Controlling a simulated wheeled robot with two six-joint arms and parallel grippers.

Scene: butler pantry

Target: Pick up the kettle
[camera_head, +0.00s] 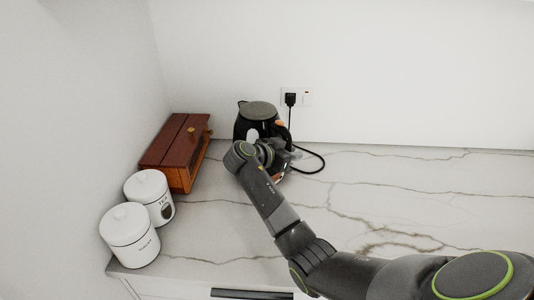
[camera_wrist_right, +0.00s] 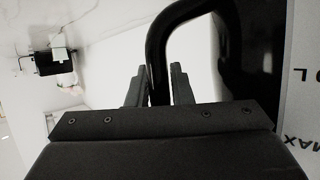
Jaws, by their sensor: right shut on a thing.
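The kettle (camera_head: 258,113) is black with a grey lid and stands upright at the back of the marble counter, by the wall. My right gripper (camera_head: 280,152) is at the kettle's front right side, and my own wrist hides part of the kettle's lower body. In the right wrist view, the two fingers (camera_wrist_right: 160,88) of my right gripper are shut on the kettle's black handle (camera_wrist_right: 183,12), which passes between them. The kettle's dark side (camera_wrist_right: 262,40) shows at the right there, beside "MAX" lettering. My left gripper is not in view.
A wooden bread box (camera_head: 172,150) stands left of the kettle. Two white lidded canisters, one marked TEA (camera_head: 150,195) and another (camera_head: 130,237), stand at the front left. A black plug (camera_head: 291,99) and cord are behind the kettle. The counter (camera_head: 430,190) to the right is clear.

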